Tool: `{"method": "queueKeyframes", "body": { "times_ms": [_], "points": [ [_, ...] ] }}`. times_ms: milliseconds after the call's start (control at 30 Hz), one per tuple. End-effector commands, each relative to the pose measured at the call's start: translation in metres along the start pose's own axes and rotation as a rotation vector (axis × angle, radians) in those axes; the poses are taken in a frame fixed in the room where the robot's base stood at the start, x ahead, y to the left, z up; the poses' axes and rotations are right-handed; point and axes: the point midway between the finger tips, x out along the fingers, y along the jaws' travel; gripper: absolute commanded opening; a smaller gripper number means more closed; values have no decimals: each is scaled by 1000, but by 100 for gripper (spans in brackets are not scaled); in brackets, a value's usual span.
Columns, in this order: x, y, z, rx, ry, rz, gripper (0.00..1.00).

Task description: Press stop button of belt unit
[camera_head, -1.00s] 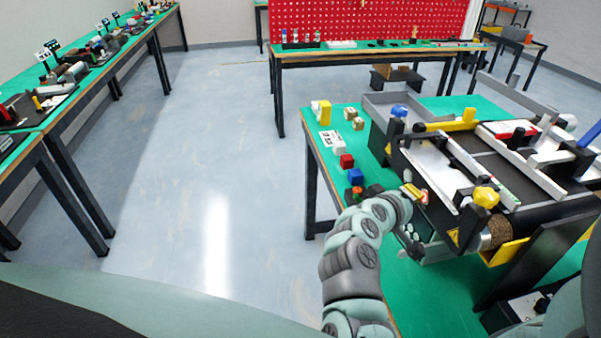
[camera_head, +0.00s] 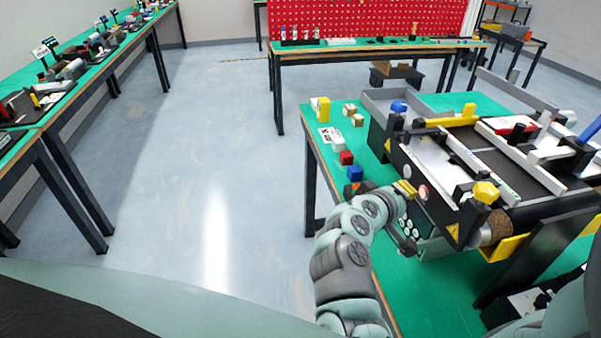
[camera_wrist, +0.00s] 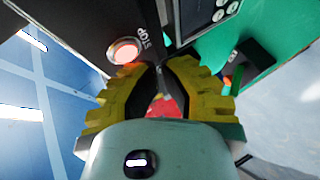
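The stop button (camera_wrist: 123,51) is a round, lit red button in a pale ring, with the word STOP beside it, in the wrist view. In the head view the stop button (camera_head: 423,193) is on the dark side panel of the belt unit (camera_head: 500,190). My gripper (camera_wrist: 159,66) has yellow ribbed fingers whose dark tips come together, with nothing visibly held. The button is just up and left of the tips in the wrist view. In the head view my gripper (camera_head: 405,188) is just left of the button. Contact is not visible.
Several smaller round buttons (camera_wrist: 225,8) are on the panel at the upper right of the wrist view. A red block (camera_head: 346,158), a blue block (camera_head: 355,174) and a yellow part (camera_head: 323,109) stand on the green table (camera_head: 424,299). Open floor lies left of it.

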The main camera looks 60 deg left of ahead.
Motion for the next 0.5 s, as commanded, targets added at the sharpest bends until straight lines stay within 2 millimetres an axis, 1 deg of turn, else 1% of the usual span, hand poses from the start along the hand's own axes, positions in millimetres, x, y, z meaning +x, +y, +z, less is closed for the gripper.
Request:
{"method": "queueKeyframes", "body": {
  "times_ms": [167, 500],
  "points": [
    [-4, -3, -3, -2, 6, -2, 0],
    [-29, -17, -17, -3, 7, -2, 0]
  ]
}}
